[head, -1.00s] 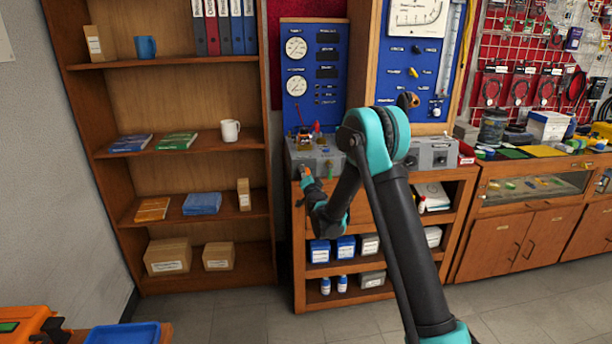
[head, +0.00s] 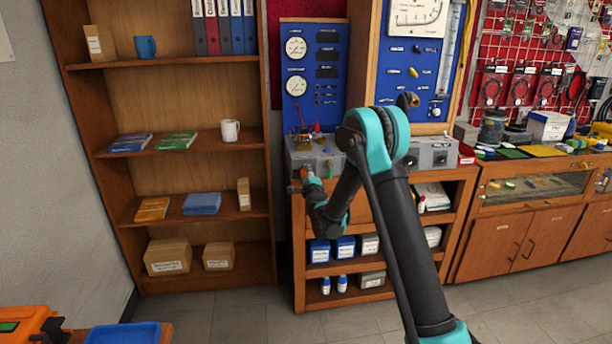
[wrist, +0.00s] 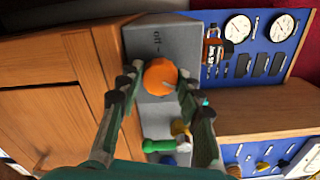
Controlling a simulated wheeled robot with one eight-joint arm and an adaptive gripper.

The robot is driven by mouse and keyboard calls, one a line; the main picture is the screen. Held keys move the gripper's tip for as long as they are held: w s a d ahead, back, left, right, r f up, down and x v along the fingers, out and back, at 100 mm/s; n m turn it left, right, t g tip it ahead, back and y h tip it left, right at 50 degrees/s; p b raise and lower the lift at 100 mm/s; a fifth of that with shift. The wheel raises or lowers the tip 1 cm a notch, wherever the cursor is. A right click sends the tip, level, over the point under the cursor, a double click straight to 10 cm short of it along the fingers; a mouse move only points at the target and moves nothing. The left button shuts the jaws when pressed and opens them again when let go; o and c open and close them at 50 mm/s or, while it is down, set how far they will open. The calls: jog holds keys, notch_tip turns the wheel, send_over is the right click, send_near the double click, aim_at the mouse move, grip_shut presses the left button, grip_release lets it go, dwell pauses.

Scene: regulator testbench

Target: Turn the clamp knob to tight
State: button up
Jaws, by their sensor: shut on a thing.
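An orange round knob (wrist: 159,77) sits on the front of a grey bench unit (wrist: 150,32), below rotated lettering, in the wrist view. My gripper (wrist: 161,80) has one finger on each side of the knob and is shut on it.
A blue gauge panel (head: 312,75) stands behind the unit. The unit rests on a wooden cabinet (head: 300,250) with bottles and boxes on its shelves. A tall wooden bookcase (head: 75,90) is at left. Floor in front is clear.

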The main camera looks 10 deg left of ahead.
jog(key=m, duration=1.2)
jog(key=shift+f, duration=0.1)
jog(key=shift+m, duration=0.3)
dwell(0.3)
jog(key=o, duration=1.2)
jog(key=shift+c, duration=0.2)
jog(key=v, duration=1.2)
